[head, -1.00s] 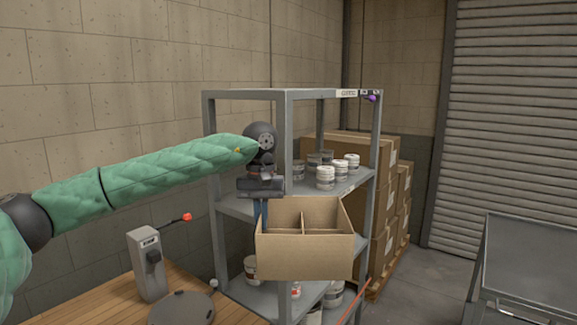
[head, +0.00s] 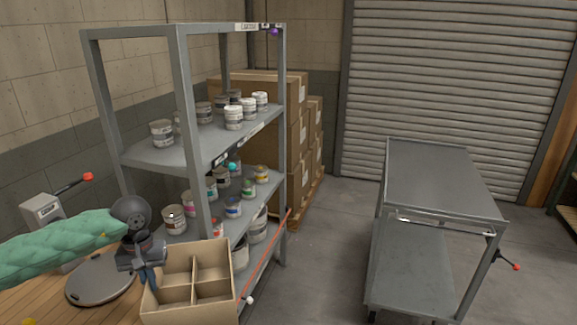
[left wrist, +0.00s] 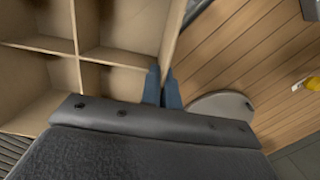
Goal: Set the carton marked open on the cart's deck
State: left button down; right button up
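An open cardboard carton (head: 232,296) with inner dividers and empty compartments is held at the lower middle of the head view. My left gripper (head: 150,277) is shut on the carton's left wall. The left wrist view shows its blue fingers (left wrist: 163,88) pinching that wall, with the carton's dividers (left wrist: 78,50) to the left. No open marking shows on the carton's visible faces. The grey cart (head: 440,180) stands at the right on the floor, apart from the carton. Its top deck and lower shelf look bare. My right gripper is not in view.
A grey metal rack (head: 185,120) with several paint cans stands behind the carton. A wooden table (head: 40,306) with a round dark lid (head: 103,280) is at lower left. A red bar (head: 266,252) slants beside the carton. Floor between rack and cart is clear.

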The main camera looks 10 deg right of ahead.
aim_at(445, 194)
jog(key=i+l+z, duration=0.1)
jog(key=z, duration=1.5)
jog(key=i+j+z, duration=0.9)
jog(key=j+z, duration=0.2)
